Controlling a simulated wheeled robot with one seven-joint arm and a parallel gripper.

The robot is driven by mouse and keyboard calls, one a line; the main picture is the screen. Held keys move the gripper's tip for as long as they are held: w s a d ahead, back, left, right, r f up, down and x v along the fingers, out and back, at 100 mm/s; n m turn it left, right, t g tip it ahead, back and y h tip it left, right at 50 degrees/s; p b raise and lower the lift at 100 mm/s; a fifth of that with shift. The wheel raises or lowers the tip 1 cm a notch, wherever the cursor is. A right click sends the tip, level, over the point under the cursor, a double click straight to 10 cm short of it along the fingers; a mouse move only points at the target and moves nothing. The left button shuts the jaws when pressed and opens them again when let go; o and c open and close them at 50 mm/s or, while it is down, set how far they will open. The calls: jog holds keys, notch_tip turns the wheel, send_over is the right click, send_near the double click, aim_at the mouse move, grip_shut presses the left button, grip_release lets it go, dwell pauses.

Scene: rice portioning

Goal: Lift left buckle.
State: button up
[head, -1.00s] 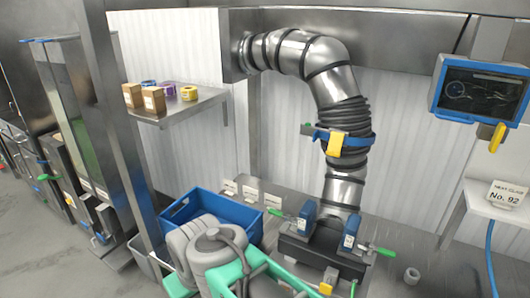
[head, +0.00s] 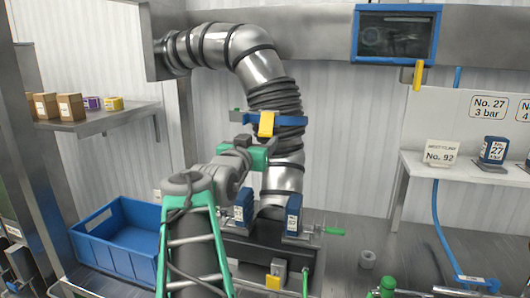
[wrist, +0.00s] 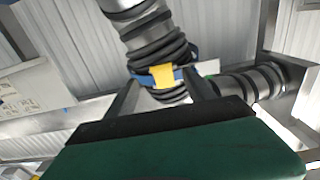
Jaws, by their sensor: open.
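A silver pipe (head: 288,177) with a black ribbed sleeve (head: 272,97) comes down to a dark base box (head: 240,247). Two blue buckle-like blocks with white labels stand at its foot, a left one (head: 243,207) and a right one (head: 293,214). The right one has a green lever (head: 334,231); my arm hides the left one's lever. A blue band (head: 290,121) with a yellow tag (head: 266,123) goes around the sleeve. My gripper (head: 259,152) is just below the band, in front of the pipe. In the wrist view my gripper (wrist: 163,82) is open, with the yellow tag (wrist: 162,75) between its fingers.
A blue crate (head: 120,243) is at the left of my arm. A shelf (head: 105,118) with boxes is above it. A blue-framed screen (head: 397,33) hangs at the upper right. A side shelf (head: 460,173) holds a No. 92 card (head: 440,153) and another blue block (head: 494,150).

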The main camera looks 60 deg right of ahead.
aim_at(265, 134)
jog(key=d, duration=0.2)
jog(key=w+d+p, duration=0.1)
jog(key=d, duration=0.4)
jog(key=shift+w+d, duration=0.1)
jog(key=shift+w, duration=0.05)
jog(key=shift+c, duration=0.4)
grip_shut()
